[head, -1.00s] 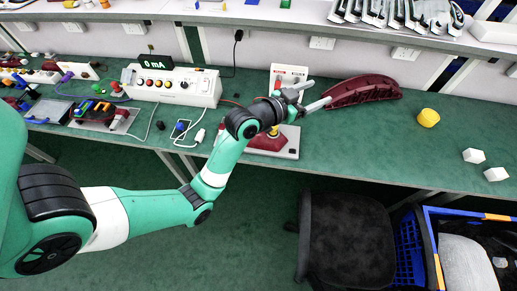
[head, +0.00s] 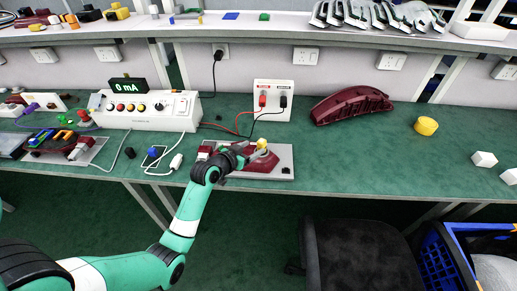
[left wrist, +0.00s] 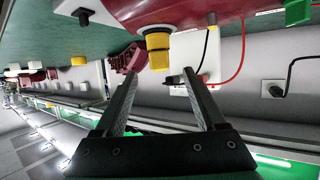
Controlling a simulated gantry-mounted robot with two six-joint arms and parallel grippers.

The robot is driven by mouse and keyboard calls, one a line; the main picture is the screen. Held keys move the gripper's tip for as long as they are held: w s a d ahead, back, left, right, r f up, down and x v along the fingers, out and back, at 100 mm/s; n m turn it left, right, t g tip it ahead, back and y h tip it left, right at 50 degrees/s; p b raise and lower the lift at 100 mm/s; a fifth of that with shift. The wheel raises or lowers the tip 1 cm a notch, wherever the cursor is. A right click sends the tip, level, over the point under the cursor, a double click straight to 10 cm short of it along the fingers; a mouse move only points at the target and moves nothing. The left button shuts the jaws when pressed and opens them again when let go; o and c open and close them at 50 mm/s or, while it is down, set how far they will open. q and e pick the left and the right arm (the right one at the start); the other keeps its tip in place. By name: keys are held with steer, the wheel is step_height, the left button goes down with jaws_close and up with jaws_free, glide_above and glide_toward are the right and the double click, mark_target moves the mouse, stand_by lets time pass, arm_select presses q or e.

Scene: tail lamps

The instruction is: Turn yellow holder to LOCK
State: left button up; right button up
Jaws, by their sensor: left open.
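The yellow holder (head: 262,143) sits on a dark red lamp (head: 263,163) that lies on a pale plate (head: 284,158) near the table's front edge. In the left wrist view the yellow holder (left wrist: 159,59) shows below the lamp's underside-up red body (left wrist: 190,10), with a brass-coloured collar and a white base behind it. My left gripper (head: 248,150) is beside the holder on its left. In the left wrist view its two fingers (left wrist: 161,76) are apart, and the holder appears between and just beyond their tips. No LOCK marking is readable. My right gripper is not in view.
A white socket box (head: 272,100) with red and black leads stands behind the plate. A white meter unit (head: 148,110) is to the left. A long dark red lamp (head: 351,105) and a loose yellow part (head: 426,126) lie to the right. The table between them is mostly clear.

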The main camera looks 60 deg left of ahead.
mark_target(259, 144)
arm_select(q)
steer(key=b+x, duration=0.2)
steer(key=x, duration=0.4)
steer(key=shift+w+a+f+b, duration=0.1)
steer(key=shift+w+f+b, duration=0.1)
steer(key=shift+b, duration=0.1)
steer(key=shift+w+a, duration=0.2)
steer(key=shift+w, duration=0.05)
jaws_close()
